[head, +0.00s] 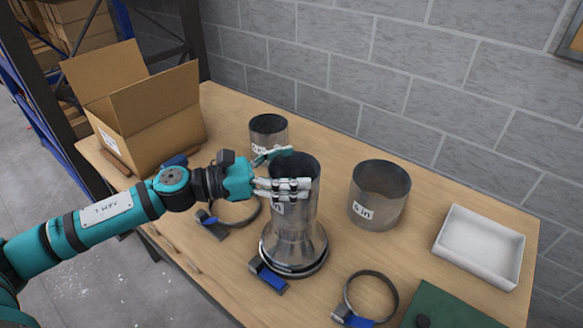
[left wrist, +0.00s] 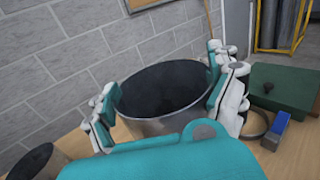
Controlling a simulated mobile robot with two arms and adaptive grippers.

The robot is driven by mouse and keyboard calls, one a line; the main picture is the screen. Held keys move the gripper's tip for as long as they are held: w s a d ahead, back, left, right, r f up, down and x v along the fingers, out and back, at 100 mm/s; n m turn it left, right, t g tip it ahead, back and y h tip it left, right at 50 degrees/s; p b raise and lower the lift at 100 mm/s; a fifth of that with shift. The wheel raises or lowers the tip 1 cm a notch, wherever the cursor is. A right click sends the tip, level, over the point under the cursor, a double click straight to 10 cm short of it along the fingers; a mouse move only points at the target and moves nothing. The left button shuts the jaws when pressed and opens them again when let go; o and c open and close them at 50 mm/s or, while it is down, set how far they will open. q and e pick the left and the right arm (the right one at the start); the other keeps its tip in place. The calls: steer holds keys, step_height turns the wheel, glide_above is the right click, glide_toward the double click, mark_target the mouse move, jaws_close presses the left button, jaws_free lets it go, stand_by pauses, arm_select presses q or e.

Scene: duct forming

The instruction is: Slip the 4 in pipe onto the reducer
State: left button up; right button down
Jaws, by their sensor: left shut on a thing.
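My left gripper (head: 283,180) is shut on a grey metal pipe (head: 300,205), with fingers across its front and a thumb near its rim. The pipe's label is partly covered; only "in" reads. The pipe is upright over the flared reducer (head: 292,240), in line with it, and its lower end meets the reducer's narrow top. I cannot tell how far it overlaps. In the left wrist view the pipe's open mouth (left wrist: 165,90) lies between the fingers (left wrist: 168,100). My right gripper is not in view.
A second pipe (head: 268,133) stands behind, and a "5 in" pipe (head: 379,193) stands right. Clamp rings lie left (head: 236,212) and front right (head: 370,290). A cardboard box (head: 155,115), white tray (head: 480,245) and green case (head: 455,308) take the table's sides.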

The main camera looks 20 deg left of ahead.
arm_select(q)
steer(key=shift+f+b, duration=0.25)
steer(key=shift+b, duration=0.15)
stand_by(0.8)
steer(key=shift+f+b, duration=1.3)
steer(key=shift+b, duration=0.4)
stand_by(1.4)
steer(key=o, duration=1.4)
steer(key=shift+c, duration=0.2)
steer(key=shift+a, duration=0.1)
steer(key=v, duration=1.2)
